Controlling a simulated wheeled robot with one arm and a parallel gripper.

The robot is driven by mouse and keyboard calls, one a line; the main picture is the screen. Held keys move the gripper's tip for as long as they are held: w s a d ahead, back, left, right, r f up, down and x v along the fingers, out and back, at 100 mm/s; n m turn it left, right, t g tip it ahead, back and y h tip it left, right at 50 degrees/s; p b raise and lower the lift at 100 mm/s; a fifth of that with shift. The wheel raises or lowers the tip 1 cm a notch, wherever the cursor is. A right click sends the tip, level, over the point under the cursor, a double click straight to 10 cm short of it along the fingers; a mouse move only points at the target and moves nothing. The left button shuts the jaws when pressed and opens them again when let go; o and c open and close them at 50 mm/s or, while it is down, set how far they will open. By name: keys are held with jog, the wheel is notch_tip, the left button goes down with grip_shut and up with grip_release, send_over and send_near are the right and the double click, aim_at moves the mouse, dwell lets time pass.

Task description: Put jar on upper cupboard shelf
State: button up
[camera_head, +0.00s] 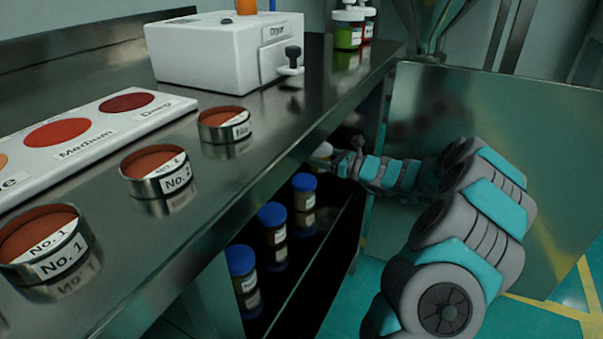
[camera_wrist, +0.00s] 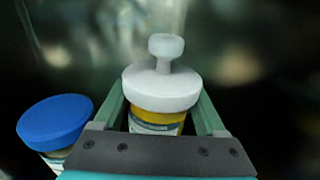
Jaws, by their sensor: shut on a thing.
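The jar (camera_wrist: 157,122) has a white lid with a knob and a yellow body with a label. In the wrist view it stands upright between the fingers of my gripper (camera_wrist: 160,108), which is shut on it. In the head view the jar's white lid (camera_head: 322,150) shows partly under the counter edge, at the tip of my gripper (camera_head: 338,162). My gripper reaches into the cupboard on the level of a shelf (camera_head: 312,258) that holds blue-lidded jars. The jar's base is hidden, so I cannot tell whether it touches the shelf.
Several blue-lidded jars (camera_head: 273,222) stand in a row on the shelf; one (camera_wrist: 55,125) is close left of my gripper. The steel counter (camera_head: 285,125) overhangs them. It carries a white dryer box (camera_head: 225,52), sample tins (camera_head: 160,170) and a colour chart (camera_head: 90,130). A metal panel (camera_head: 480,110) stands at right.

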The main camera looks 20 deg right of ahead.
aim_at(314, 170)
jog(key=shift+f, duration=2.85)
jog(key=o, duration=1.6)
jog(key=shift+f, duration=0.15)
jog(key=shift+c, duration=0.2)
jog(key=shift+s+d, duration=0.2)
jog(key=v, duration=1.1)
jog(key=shift+s+d, duration=0.1)
jog(key=shift+s, duration=0.1)
